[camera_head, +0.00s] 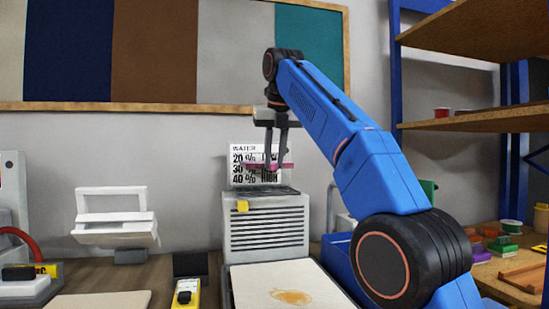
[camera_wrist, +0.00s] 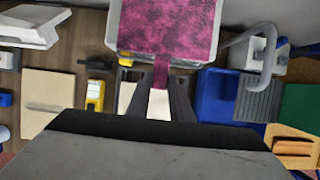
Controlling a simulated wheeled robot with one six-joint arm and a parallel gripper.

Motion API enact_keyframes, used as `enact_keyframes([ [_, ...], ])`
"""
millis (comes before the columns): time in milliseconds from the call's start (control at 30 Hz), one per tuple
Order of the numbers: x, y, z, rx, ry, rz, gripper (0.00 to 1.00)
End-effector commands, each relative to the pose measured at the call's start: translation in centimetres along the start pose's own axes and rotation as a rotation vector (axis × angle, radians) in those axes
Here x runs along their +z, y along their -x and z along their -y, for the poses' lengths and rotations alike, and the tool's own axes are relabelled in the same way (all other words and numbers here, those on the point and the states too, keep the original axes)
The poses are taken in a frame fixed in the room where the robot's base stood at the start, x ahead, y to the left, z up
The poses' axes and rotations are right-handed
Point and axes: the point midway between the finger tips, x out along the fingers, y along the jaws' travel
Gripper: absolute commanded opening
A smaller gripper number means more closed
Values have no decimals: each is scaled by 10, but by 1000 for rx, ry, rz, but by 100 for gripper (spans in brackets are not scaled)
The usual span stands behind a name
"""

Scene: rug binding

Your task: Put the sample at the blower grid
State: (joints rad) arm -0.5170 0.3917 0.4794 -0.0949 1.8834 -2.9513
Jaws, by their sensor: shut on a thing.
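My gripper (camera_head: 275,163) is shut on a flat magenta sample (camera_head: 262,166), which shows nearly edge-on in the head view. In the wrist view the gripper (camera_wrist: 161,82) pinches a narrow tab of the sample (camera_wrist: 168,30), and the broad mottled panel extends beyond the fingers. The blower (camera_head: 265,228) is a pale grey box with dark front slats. Its dark grid (camera_head: 262,190) is on top. The sample is above the grid, with a visible gap in the head view. In the wrist view the sample hides most of what is beneath it.
A sign with percentages (camera_head: 252,158) stands behind the sample. A stained cream panel (camera_head: 270,288) lies in front of the blower. A yellow meter (camera_head: 186,294) and a white stand (camera_head: 115,218) are to the left. Shelves (camera_head: 475,75) are at the right.

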Motion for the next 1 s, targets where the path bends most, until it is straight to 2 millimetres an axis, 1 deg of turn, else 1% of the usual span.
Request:
enact_keyframes([
  [167, -6, -10, 0, 0, 0, -2, 0],
  [600, -21, -47, 0, 0, 0, -2, 0],
  [800, -24, -57, 0, 0, 0, -1, 0],
  [1000, -25, -60, 0, 0, 0, 0, 0],
])
